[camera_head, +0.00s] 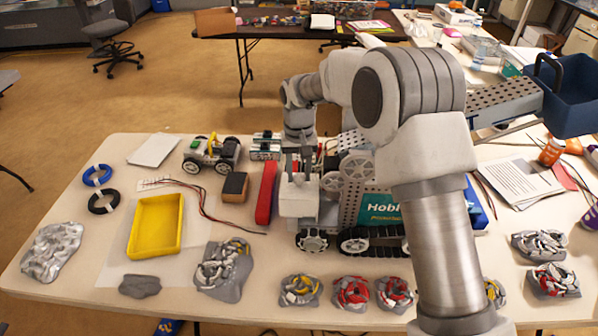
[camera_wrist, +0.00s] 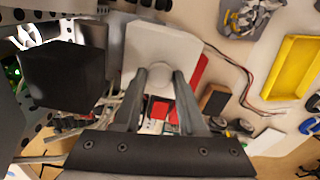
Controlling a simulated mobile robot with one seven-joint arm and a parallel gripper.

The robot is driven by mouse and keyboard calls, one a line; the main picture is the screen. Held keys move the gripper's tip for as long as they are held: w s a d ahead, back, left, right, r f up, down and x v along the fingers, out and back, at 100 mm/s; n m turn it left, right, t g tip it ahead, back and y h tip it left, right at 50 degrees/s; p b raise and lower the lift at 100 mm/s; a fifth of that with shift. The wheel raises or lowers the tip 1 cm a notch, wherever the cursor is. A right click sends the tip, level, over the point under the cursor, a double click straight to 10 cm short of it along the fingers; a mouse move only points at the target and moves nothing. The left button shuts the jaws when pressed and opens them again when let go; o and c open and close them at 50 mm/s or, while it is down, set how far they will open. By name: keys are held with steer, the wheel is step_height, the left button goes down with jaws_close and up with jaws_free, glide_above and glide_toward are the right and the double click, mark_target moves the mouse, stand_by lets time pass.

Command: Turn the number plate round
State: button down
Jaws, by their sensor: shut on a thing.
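The number plate, seen as a white blocky panel (camera_head: 298,200), is at the front left of the wheeled robot model (camera_head: 350,205). No number shows on the face I see. In the wrist view the plate (camera_wrist: 160,45) lies just past my fingertips. My gripper (camera_head: 299,172) comes down from above and is shut on a small pale part at the plate's near edge. The two dark fingers (camera_wrist: 161,72) flank this part in the wrist view. I cannot tell whether the plate touches the model.
A red bar (camera_head: 267,192), a brown-black block (camera_head: 234,186) and a small wheeled car (camera_head: 211,153) stand to the left. A yellow tray (camera_head: 156,227) lies further left. Several bundles of parts line the front edge. My arm hides part of the table's right side.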

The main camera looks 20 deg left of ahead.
steer(key=n, duration=0.3)
steer(key=shift+r+n, duration=0.1)
steer(key=shift+n, duration=2.1)
steer(key=shift+c, duration=2.4)
jaws_free()
step_height(320, 180, up, 17)
steer(key=p, duration=0.1)
steer(key=shift+r, duration=0.15)
